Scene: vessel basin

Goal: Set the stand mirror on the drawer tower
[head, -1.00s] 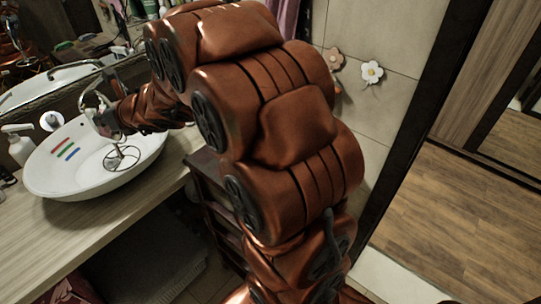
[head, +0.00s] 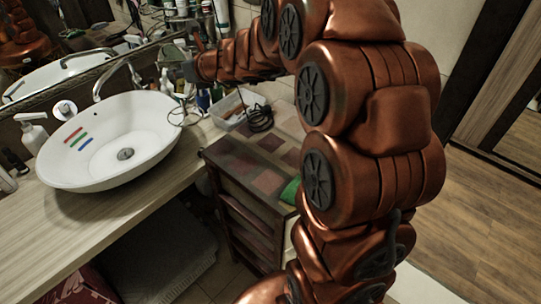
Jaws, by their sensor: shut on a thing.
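My gripper (head: 190,70) is at the upper left in the head view, above the counter beyond the basin's right rim. It is shut on the stand mirror, whose thin wire loop (head: 178,117) hangs below it near that rim. The mirror's other parts are hard to make out against the bottles behind. The dark wooden drawer tower (head: 226,162) stands right of the basin, with a patchwork top. The gripper and mirror are beyond and left of its top. My arm hides part of its right side.
A white basin (head: 150,165) with a tap (head: 112,72) sits on the wooden counter (head: 40,225). A plastic bin (head: 238,103) and a dark coiled cable (head: 260,118) lie behind the tower top. A green item (head: 290,191) is on its right edge. The front middle of the top looks clear.

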